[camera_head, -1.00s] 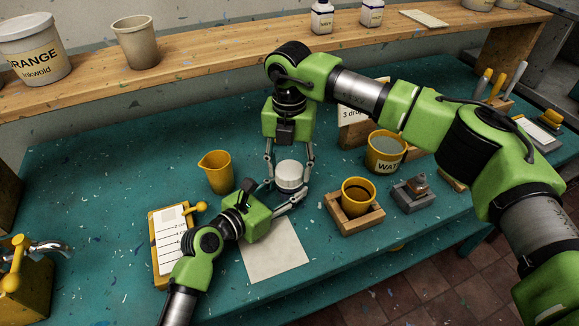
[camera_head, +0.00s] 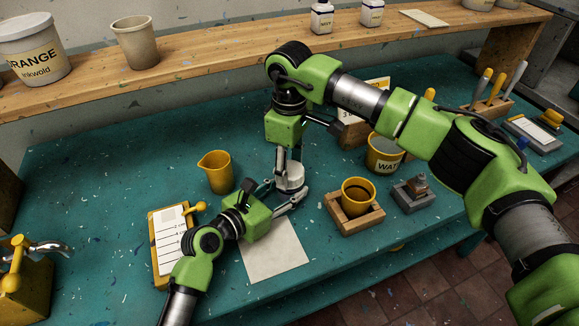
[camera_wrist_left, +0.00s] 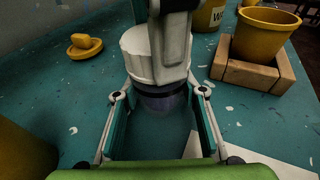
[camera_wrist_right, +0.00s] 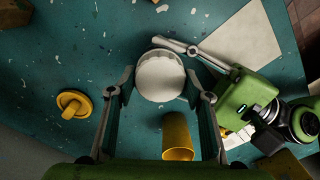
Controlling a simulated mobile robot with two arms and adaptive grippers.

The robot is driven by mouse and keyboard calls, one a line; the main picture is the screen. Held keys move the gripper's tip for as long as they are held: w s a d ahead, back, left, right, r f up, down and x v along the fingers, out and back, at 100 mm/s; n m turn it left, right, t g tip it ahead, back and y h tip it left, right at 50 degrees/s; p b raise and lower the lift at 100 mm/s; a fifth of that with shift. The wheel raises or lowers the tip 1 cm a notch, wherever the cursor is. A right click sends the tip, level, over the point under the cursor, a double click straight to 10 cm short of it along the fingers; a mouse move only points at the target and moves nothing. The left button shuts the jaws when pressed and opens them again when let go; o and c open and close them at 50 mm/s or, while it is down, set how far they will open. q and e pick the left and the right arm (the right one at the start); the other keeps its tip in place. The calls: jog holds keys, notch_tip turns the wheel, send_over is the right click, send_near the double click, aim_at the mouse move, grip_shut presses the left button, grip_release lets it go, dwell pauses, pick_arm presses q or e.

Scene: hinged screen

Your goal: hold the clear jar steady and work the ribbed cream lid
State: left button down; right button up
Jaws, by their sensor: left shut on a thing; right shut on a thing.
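The ribbed cream lid (camera_head: 291,184) sits upright on the jar on the teal bench. It shows in the left wrist view (camera_wrist_left: 136,58) and from above in the right wrist view (camera_wrist_right: 160,76). The clear jar (camera_wrist_left: 160,98) shows below the lid, with a dark band under it; its lower part is dim. My left gripper (camera_head: 283,194) is low, shut on the jar, with one finger on each side. My right gripper (camera_head: 290,176) points down from above, shut on the lid, its fingers on opposite sides. One right finger hides part of the lid in the left wrist view.
A yellow jug (camera_head: 217,172) stands left of the jar. A yellow cup (camera_head: 358,194) in a wooden holder (camera_head: 350,224) and a water pot (camera_head: 384,153) stand right. White paper (camera_head: 274,255) lies in front. A yellow knobbed disc (camera_wrist_right: 74,103) lies nearby. Open bench lies left.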

jog(key=o, duration=1)
jog(key=shift+s+r, duration=0.1)
jog(key=shift+r, duration=0.05)
jog(key=shift+c, duration=0.2)
jog(key=shift+a, duration=0.15)
